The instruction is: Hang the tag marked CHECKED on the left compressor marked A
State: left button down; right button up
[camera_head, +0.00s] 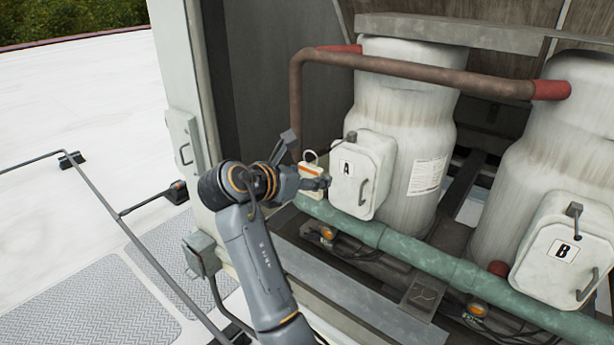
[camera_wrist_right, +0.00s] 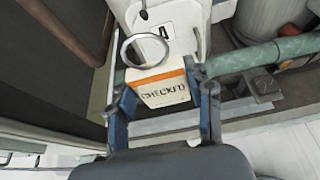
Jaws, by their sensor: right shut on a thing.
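The left compressor (camera_head: 398,135) is a stained white cylinder. Its pale box marked A (camera_head: 365,172) has a handle and faces me; the A label also shows in the wrist view (camera_wrist_right: 155,32). My right gripper (camera_head: 312,178) is just left of the A box, shut on the CHECKED tag. The tag (camera_wrist_right: 161,88) is cream with an orange band and a metal ring (camera_wrist_right: 146,50) upright at its top. In the wrist view it sits between the two fingers, with the ring in front of the A box. I cannot tell whether the ring touches anything. My left gripper is not in view.
A brown pipe (camera_head: 410,70) crosses above the A box. A green pipe (camera_head: 400,245) runs below it. The second compressor (camera_head: 570,130) with its B box (camera_head: 565,250) stands at right. A cabinet wall (camera_head: 185,80) and low rail (camera_head: 140,245) are at left.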

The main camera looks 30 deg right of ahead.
jog(key=shift+w+d+f, duration=0.1)
jog(key=shift+w+d, duration=0.15)
jog(key=shift+d, duration=0.4)
jog(key=shift+w+d, duration=0.2)
jog(key=shift+d, duration=0.4)
jog(key=shift+w+d+f, duration=0.1)
jog(key=shift+w+d, duration=0.25)
jog(key=shift+d, duration=0.45)
jog(key=shift+w+d+f, duration=0.1)
jog(key=shift+w+d, duration=0.2)
jog(key=shift+d, duration=0.45)
jog(key=shift+w+d, duration=0.35)
jog(key=shift+d, duration=0.45)
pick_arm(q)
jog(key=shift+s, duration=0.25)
pick_arm(e)
jog(key=shift+w+d+f, duration=0.2)
jog(key=shift+d+f, duration=0.25)
jog(key=shift+d, duration=0.05)
jog(key=shift+f, duration=0.1)
jog(key=o, duration=1.2)
jog(key=shift+o, duration=0.2)
